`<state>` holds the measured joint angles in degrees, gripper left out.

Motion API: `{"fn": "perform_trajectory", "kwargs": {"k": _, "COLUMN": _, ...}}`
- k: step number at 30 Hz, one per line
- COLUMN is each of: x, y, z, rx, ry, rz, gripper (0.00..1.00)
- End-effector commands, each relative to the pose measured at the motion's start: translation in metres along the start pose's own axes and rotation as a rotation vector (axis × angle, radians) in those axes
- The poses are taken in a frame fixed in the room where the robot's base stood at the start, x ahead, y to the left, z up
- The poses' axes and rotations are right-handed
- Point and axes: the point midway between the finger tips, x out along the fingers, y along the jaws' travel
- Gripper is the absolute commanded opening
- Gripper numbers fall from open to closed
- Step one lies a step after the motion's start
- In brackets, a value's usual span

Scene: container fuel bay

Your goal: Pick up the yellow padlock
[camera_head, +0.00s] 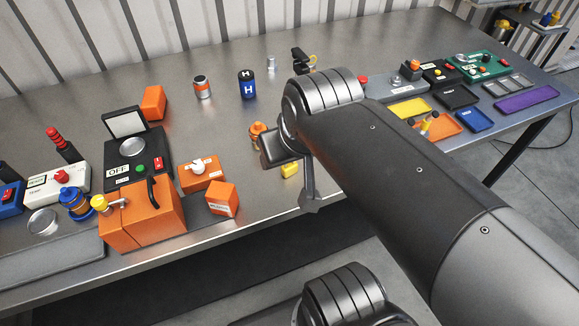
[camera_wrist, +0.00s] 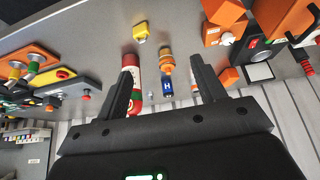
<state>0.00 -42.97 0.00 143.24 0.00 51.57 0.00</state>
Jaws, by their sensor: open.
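A small yellow block-like object, which looks like the yellow padlock (camera_head: 290,170), lies on the metal bench near its front edge. In the wrist view the yellow padlock (camera_wrist: 140,33) shows beyond the fingertips, a little left of the middle. My gripper (camera_head: 291,182) hangs over the bench's front part, and one finger passes just right of the padlock in the head view. In the wrist view my gripper (camera_wrist: 164,64) is open, with nothing held. I cannot tell its exact height above the padlock.
An orange bottle (camera_head: 257,133) and a blue H canister (camera_head: 247,84) stand behind the padlock. A red and white cylinder (camera_wrist: 132,70) shows beside the left finger. An orange cube (camera_head: 222,198) and an orange box (camera_head: 145,216) stand to the left. Coloured trays lie right.

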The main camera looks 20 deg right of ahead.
Motion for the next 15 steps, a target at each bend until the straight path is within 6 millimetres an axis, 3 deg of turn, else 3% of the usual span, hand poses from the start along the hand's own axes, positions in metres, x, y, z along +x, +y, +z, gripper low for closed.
{"fn": "perform_trajectory", "kwargs": {"k": 8, "x": 0.003, "y": 0.001, "z": -0.004, "rx": -0.007, "ry": -0.018, "rz": 0.002, "gripper": 0.64}}
{"fn": "perform_trajectory", "kwargs": {"k": 15, "x": 0.03, "y": 0.012, "z": -0.027, "rx": -0.058, "ry": -0.154, "rz": 0.008, "gripper": 0.64}}
